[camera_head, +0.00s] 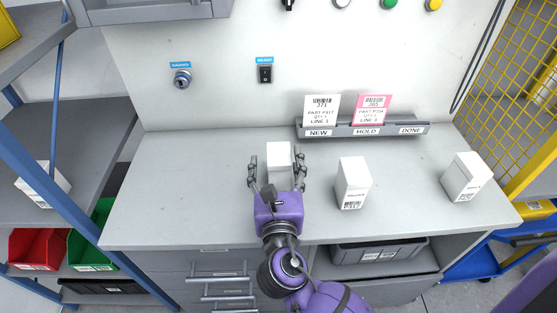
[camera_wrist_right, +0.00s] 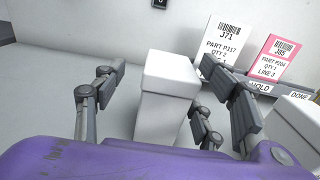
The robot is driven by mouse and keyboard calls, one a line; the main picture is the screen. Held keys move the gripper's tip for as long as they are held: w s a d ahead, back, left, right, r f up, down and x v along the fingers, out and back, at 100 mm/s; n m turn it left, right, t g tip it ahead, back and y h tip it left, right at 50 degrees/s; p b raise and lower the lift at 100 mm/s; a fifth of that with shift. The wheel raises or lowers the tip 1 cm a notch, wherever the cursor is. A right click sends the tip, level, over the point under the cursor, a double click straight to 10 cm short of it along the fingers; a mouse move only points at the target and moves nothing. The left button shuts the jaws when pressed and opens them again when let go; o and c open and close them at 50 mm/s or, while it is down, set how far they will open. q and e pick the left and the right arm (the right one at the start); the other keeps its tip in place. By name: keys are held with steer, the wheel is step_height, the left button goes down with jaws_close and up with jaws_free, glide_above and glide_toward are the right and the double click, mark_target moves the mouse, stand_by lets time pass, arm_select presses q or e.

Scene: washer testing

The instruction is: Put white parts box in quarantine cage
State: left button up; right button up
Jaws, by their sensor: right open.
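A white parts box (camera_head: 279,157) stands upright on the grey workbench. My right gripper (camera_head: 278,165) is open, with its fingers on either side of this box. In the right wrist view the box (camera_wrist_right: 166,98) stands between the open fingers (camera_wrist_right: 165,105), with gaps showing at its sides. Two more white boxes stand on the bench, one right of the gripper (camera_head: 352,184) and one near the right end (camera_head: 466,177). Another white box (camera_head: 42,184) is on the left shelf. A yellow mesh cage (camera_head: 520,75) stands at the far right. My left gripper is not seen.
A label rack (camera_head: 365,130) marked NEW, HOLD and DONE stands at the back of the bench, with a white card and a pink card. A red bin (camera_head: 38,250) and a green bin (camera_head: 97,235) are at lower left. The bench's left part is clear.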

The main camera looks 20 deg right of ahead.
mark_target(278, 145)
steer(key=x, duration=0.6)
steer(key=shift+w+d+f, duration=0.15)
steer(key=shift+w+d, duration=0.05)
steer(key=shift+d, duration=0.25)
steer(key=c, duration=1.6)
